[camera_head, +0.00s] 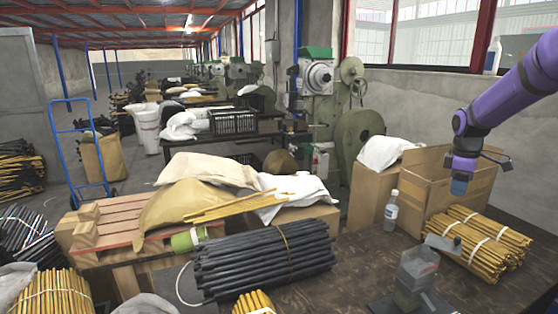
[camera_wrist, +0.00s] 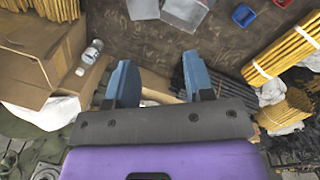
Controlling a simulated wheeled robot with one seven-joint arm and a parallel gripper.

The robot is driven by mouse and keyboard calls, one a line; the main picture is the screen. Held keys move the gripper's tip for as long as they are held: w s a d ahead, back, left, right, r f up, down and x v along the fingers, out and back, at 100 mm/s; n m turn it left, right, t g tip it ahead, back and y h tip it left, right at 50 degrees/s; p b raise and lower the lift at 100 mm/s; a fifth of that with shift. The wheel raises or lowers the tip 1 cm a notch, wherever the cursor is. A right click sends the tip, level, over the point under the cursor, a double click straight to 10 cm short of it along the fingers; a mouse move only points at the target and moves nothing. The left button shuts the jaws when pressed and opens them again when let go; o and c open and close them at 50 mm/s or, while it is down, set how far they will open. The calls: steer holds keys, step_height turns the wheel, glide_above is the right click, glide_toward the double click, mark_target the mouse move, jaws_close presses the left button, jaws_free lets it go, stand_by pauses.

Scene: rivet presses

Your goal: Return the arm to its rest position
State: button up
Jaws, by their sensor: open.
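My purple arm reaches in from the right in the head view, with my gripper (camera_head: 459,186) pointing down above the right part of the table (camera_head: 345,272), near the open cardboard box. In the wrist view my gripper (camera_wrist: 160,82) shows two blue fingers spread wide apart with nothing between them. It is open, empty and clear of the objects below it.
A cardboard box (camera_head: 440,180), a bottle (camera_head: 391,211) and yellow rod bundles (camera_head: 485,243) are near my gripper. A green press (camera_head: 320,90) stands behind.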

steer(key=s+a+r+m+t, duration=0.2)
steer(key=s+a+r+m, duration=0.3)
steer(key=s+a+r, duration=1)
steer(key=s+a+f+m+t, duration=0.1)
steer(key=s+a+m, duration=0.1)
steer(key=s, duration=0.8)
steer(key=s+a+f+m+t+y, duration=0.1)
steer(key=s+a+m, duration=0.2)
steer(key=s, duration=0.8)
steer(key=a, duration=0.2)
steer(key=shift+a+m+t, duration=0.3)
